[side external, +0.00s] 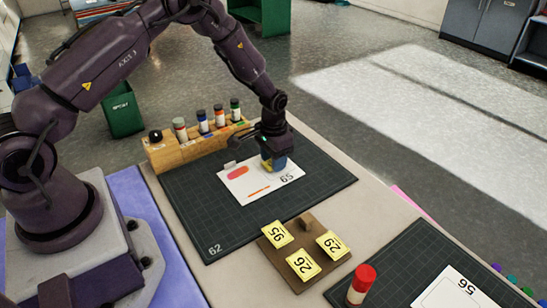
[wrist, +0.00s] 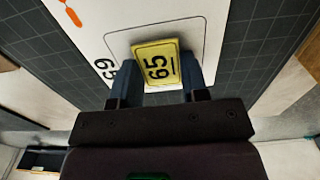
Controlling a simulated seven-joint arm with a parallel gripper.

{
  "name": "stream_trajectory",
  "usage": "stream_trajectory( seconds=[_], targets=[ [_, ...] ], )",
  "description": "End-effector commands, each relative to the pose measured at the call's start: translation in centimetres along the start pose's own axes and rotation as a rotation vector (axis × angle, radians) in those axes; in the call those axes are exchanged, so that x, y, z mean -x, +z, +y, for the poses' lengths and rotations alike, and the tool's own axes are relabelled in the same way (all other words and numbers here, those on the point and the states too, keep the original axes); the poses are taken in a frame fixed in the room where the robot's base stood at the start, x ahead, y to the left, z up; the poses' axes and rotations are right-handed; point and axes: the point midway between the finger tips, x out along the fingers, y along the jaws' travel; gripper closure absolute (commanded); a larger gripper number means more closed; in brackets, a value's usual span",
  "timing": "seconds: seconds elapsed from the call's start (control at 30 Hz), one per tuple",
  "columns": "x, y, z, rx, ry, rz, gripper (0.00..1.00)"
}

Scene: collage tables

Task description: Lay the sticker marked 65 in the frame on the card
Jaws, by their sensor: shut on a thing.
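My gripper (wrist: 158,80) is shut on a yellow sticker marked 65 (wrist: 156,62). In the wrist view the sticker is over the outlined frame (wrist: 198,27) on the white card, slightly tilted against its outline. I cannot tell whether it touches the card. The card (side external: 232,183) lies on a dark mat and carries a printed 65 and orange marks. In the side view my gripper (side external: 272,165) is low over the card's far right part and mostly hides the sticker.
A brown tray (side external: 297,278) holds yellow stickers marked 95, 26 and 29. A wooden rack (side external: 170,161) with several bottles stands behind the first mat (side external: 205,225).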

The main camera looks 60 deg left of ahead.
Motion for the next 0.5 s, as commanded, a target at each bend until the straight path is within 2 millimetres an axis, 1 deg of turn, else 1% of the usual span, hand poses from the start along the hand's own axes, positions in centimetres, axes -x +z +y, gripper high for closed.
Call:
stream_trajectory(
  seconds=[0.27,0.3,0.4,0.5],
  targets=[
    [0.02,0.01,0.00,0.000,0.000,0.000,0.70],
    [0.02,0.01,0.00,0.000,0.000,0.000,0.50],
    [0.03,0.01,0.00,0.000,0.000,0.000,0.29],
    [0.02,0.01,0.00,0.000,0.000,0.000,0.29]
  ],
)
